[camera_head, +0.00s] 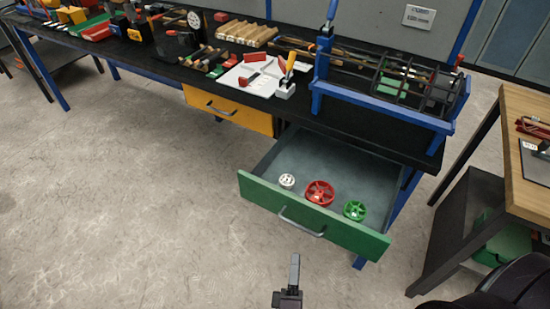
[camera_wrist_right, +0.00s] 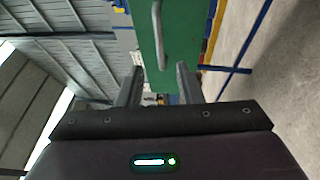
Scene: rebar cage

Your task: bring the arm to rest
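My right gripper (camera_head: 294,270) is at the bottom middle of the head view, in front of the open drawer and apart from its handle. In the right wrist view my right gripper (camera_wrist_right: 158,84) has its two fingers spread with nothing between them. The drawer's green front (camera_head: 330,222) and grey handle (camera_head: 301,222) are beyond it. The handle (camera_wrist_right: 158,35) also shows past the fingertips in the wrist view. My left gripper is not in view.
The open drawer (camera_head: 258,181) holds a white wheel (camera_head: 287,181), a red wheel (camera_head: 319,193) and a green wheel (camera_head: 355,210). A black workbench (camera_head: 150,60) with tools and a blue-framed rebar jig (camera_head: 380,113) stands behind. A wooden-topped table (camera_head: 520,190) is at right. Floor at left is clear.

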